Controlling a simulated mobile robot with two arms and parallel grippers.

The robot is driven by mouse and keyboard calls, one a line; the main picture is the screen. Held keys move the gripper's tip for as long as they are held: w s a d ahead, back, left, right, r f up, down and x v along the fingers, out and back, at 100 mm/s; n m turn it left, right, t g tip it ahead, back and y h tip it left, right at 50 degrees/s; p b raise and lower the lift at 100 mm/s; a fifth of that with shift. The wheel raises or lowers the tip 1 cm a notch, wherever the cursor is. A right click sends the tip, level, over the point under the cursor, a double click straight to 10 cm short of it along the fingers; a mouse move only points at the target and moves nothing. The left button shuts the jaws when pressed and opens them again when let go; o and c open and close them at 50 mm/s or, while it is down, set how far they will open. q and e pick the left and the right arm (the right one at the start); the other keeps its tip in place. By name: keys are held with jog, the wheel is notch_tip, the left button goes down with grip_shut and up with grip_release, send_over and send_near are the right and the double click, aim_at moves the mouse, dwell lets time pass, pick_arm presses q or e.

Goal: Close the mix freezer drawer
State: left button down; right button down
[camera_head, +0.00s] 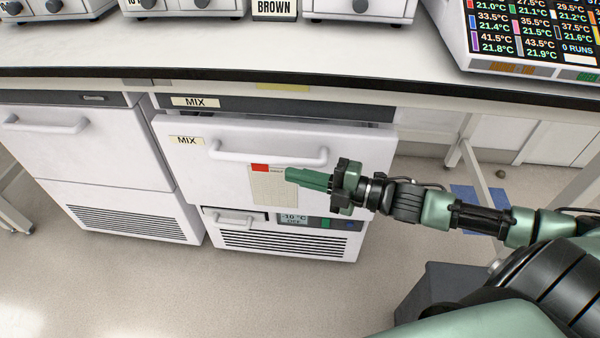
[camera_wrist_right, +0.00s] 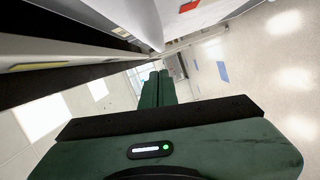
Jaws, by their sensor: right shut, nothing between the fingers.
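The mix freezer drawer (camera_head: 215,180) is a white front with a MIX label and a long horizontal handle (camera_head: 270,157). It stands out from the cabinet, with a dark gap along its top edge at the right. Its white front also shows at the top of the right wrist view (camera_wrist_right: 215,14). My right gripper (camera_head: 290,174) is green, shut and empty. It comes in from the right, in front of the drawer, just below the handle's right end. I cannot tell whether the fingertips touch the front. My left gripper is not in view.
The bench edge (camera_head: 300,86) runs above the freezer. A second white freezer (camera_head: 90,150) stands to the left. A small display panel (camera_head: 294,219) and vent sit below the drawer. A readout screen (camera_head: 530,30) stands on the bench at right. The floor in front is clear.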

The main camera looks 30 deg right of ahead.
pick_arm(q)
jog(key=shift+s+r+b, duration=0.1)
jog(key=shift+b, duration=0.2)
pick_arm(e)
jog(key=shift+w+d+f, duration=0.25)
jog(key=shift+w+d, duration=0.45)
jog(key=shift+w, duration=0.25)
jog(key=shift+w, duration=0.1)
